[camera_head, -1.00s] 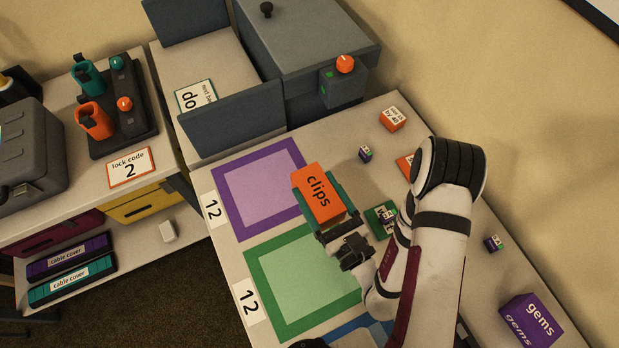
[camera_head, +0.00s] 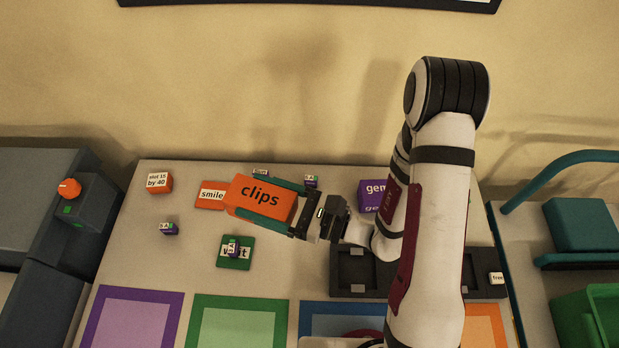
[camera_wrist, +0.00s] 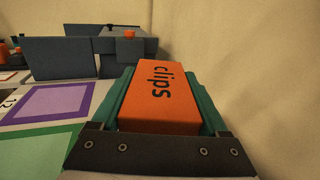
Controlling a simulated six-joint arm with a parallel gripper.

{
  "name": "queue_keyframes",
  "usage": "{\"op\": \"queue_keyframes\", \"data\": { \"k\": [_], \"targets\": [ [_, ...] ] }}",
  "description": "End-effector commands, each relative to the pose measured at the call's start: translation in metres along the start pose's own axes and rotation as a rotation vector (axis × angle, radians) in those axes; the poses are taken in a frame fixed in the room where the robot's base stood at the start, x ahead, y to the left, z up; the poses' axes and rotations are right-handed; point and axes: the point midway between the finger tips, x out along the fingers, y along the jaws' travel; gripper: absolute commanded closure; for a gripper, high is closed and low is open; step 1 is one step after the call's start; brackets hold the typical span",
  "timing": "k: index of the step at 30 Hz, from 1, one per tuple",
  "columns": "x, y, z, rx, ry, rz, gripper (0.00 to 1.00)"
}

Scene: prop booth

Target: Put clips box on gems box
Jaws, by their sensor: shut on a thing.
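The orange clips box (camera_head: 258,199) is held between the teal fingers of my gripper (camera_head: 272,201), which is shut on it. The box is raised over the back part of the table, and its lettered face shows. In the wrist view the clips box (camera_wrist: 162,98) lies between both teal fingers (camera_wrist: 163,100). The purple gems box (camera_head: 373,196) stands at the back of the table, to the right of my gripper and apart from it. My arm hides its right part.
A dark tray (camera_head: 350,287) lies in front of the gems box. An orange smile card (camera_head: 210,195), a green card (camera_head: 234,262) with a small cube on it, and an orange block (camera_head: 159,183) lie left. Coloured squares (camera_head: 240,325) line the front. The wall (camera_head: 250,90) rises behind.

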Motion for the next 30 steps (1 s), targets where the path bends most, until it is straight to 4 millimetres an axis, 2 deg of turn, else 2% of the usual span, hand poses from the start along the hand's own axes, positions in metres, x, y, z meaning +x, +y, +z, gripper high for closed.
{"op": "queue_keyframes", "data": {
  "k": [1, 3, 5, 6, 8, 9, 12, 15, 18, 20, 22, 30],
  "targets": [
    [-0.020, -0.024, 0.005, -0.005, -0.003, -0.077, 0.89],
    [-0.053, -0.055, 0.011, -0.008, -0.005, -0.189, 0.90],
    [-0.087, -0.079, 0.018, -0.012, -0.006, -0.292, 0.90],
    [-0.112, -0.093, 0.022, -0.014, -0.005, -0.363, 0.89],
    [-0.151, -0.110, 0.028, -0.015, -0.003, -0.469, 0.89],
    [-0.177, -0.118, 0.032, -0.017, -0.001, -0.537, 0.89],
    [-0.235, -0.127, 0.039, -0.016, 0.006, -0.682, 0.89],
    [-0.277, -0.128, 0.044, -0.016, 0.012, -0.789, 0.89],
    [-0.302, -0.125, 0.047, -0.013, 0.017, -0.853, 0.89],
    [-0.308, -0.125, 0.047, -0.011, 0.017, -0.871, 0.89],
    [-0.301, -0.128, 0.041, -0.008, 0.015, -0.877, 0.89],
    [-0.226, -0.155, -0.010, -0.006, 0.018, -0.871, 0.89]
  ]
}}
